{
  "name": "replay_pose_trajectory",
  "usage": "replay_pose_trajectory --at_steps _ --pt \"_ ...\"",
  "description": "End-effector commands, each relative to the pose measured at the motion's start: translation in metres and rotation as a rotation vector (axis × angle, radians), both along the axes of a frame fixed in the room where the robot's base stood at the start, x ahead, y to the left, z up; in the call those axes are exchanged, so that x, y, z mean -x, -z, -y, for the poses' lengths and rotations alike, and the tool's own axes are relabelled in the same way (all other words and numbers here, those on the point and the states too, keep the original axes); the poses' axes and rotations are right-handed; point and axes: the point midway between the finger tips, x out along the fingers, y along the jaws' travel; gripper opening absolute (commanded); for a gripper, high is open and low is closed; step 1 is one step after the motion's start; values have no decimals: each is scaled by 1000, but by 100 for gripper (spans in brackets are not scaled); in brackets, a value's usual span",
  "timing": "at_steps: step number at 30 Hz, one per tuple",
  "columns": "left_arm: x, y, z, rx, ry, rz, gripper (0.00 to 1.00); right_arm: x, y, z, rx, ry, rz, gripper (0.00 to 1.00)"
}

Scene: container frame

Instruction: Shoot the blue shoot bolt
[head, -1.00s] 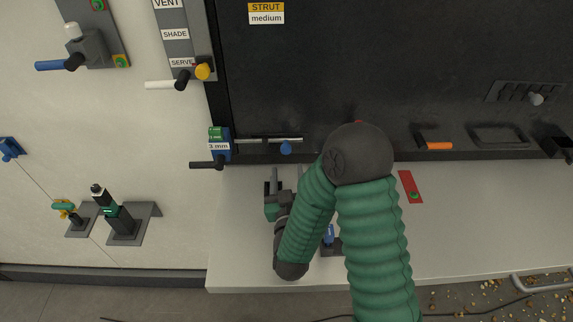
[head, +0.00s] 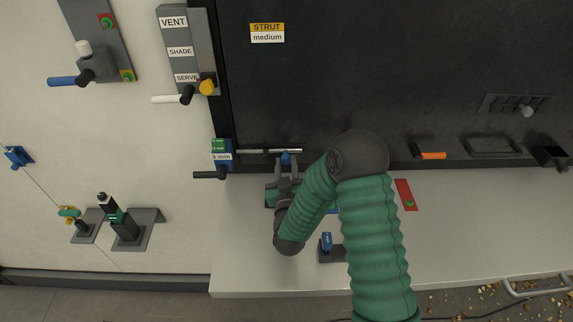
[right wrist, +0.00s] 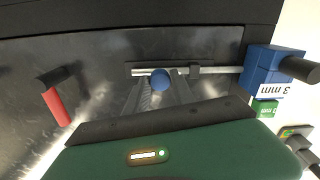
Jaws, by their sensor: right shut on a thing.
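The blue shoot bolt is a thin metal rod (head: 258,151) lying level along the lower edge of the dark panel. A round blue knob (head: 285,156) sits on it, right of the blue block (head: 222,155) marked "3 mm". My right gripper (head: 286,164) is at the knob from below, its fingers shut on it. In the right wrist view the knob (right wrist: 160,79) shows between the two finger ends (right wrist: 160,87), with the rod (right wrist: 220,70) behind and the blue block (right wrist: 264,74) at the right. My left gripper is not in view.
A black handle (head: 210,175) sticks out below the blue block. The pale ledge (head: 240,260) below carries a small blue-topped fixture (head: 326,243) and a red plate (head: 405,194). An orange handle (head: 433,155) is on the panel to the right.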

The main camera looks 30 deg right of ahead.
Motion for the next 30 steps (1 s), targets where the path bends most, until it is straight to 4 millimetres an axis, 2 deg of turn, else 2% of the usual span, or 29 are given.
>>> replay_pose_trajectory --at_steps 3,30 --pt "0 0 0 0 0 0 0 0 0 2 1 4 -1 0" --pt "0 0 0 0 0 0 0 0 0 1 0 2 0 0"
